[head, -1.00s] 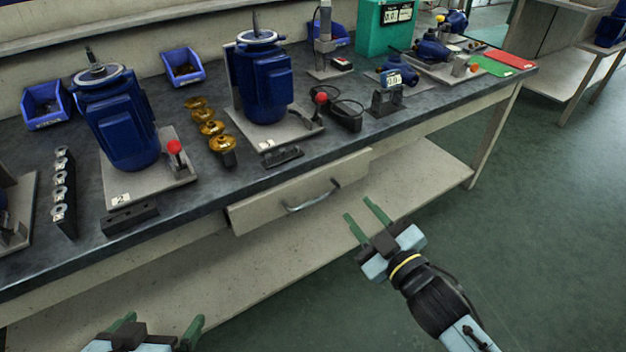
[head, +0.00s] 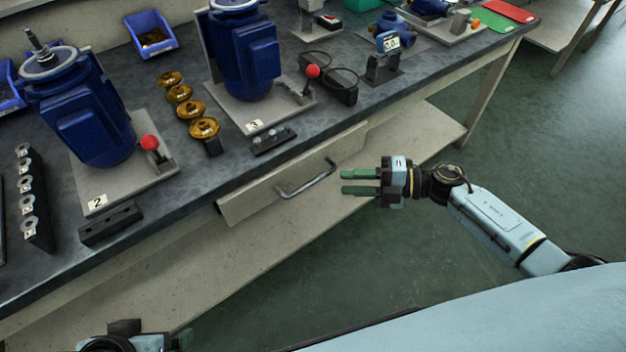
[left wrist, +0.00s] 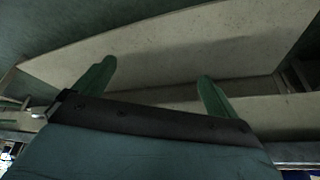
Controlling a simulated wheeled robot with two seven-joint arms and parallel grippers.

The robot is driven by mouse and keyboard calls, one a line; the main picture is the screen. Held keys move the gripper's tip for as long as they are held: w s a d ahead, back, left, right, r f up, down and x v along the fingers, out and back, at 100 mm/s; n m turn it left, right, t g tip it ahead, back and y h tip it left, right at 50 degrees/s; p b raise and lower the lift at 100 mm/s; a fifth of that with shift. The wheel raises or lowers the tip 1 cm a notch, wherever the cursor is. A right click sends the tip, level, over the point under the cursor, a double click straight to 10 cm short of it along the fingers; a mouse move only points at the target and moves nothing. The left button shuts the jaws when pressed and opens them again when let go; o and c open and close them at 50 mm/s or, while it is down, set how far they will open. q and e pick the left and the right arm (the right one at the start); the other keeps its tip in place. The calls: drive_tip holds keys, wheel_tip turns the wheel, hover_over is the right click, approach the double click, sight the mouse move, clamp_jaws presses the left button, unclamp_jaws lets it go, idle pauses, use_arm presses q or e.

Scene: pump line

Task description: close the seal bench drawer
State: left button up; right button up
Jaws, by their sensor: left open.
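The seal bench drawer (head: 240,201) is a pale beige front under the bench top, with a grey bar handle (head: 308,181). It stands slightly out from the bench, with a dark gap at its left end. My right gripper (head: 343,182) is to the right of the handle, with its green fingers apart, empty and pointing left at it. It does not appear to touch the handle. My left gripper is low at the left of the head view, mostly cut off. In the left wrist view my left gripper (left wrist: 155,82) has its fingers wide apart with nothing between them.
The grey bench top (head: 180,220) carries blue motors (head: 245,60) on plates, brass parts (head: 204,128), a black block (head: 272,140) and a blue bin (head: 150,35). A lower shelf (head: 150,285) runs beneath the drawer. The green floor (head: 550,140) at right is clear.

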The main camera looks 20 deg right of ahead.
sight(317, 181)
drive_tip(key=b+x, duration=0.1)
drive_tip(key=x, duration=0.7)
drive_tip(key=shift+w+a+f+b, duration=0.1)
drive_tip(key=shift+w+b, duration=0.05)
drive_tip(key=shift+b, duration=0.15)
use_arm(q)
drive_tip(key=w+d+r+t+h, duration=0.1)
drive_tip(key=w+d+r+t, duration=0.2)
drive_tip(key=w, duration=0.4)
drive_tip(key=shift+w+r+t+h, duration=0.4)
drive_tip(key=shift+r+t, duration=0.2)
drive_tip(key=shift+t, duration=0.6)
use_arm(e)
drive_tip(key=shift+w+a, duration=0.15)
drive_tip(key=shift+a, duration=0.15)
use_arm(q)
drive_tip(key=shift+d, duration=0.1)
use_arm(e)
clamp_jaws()
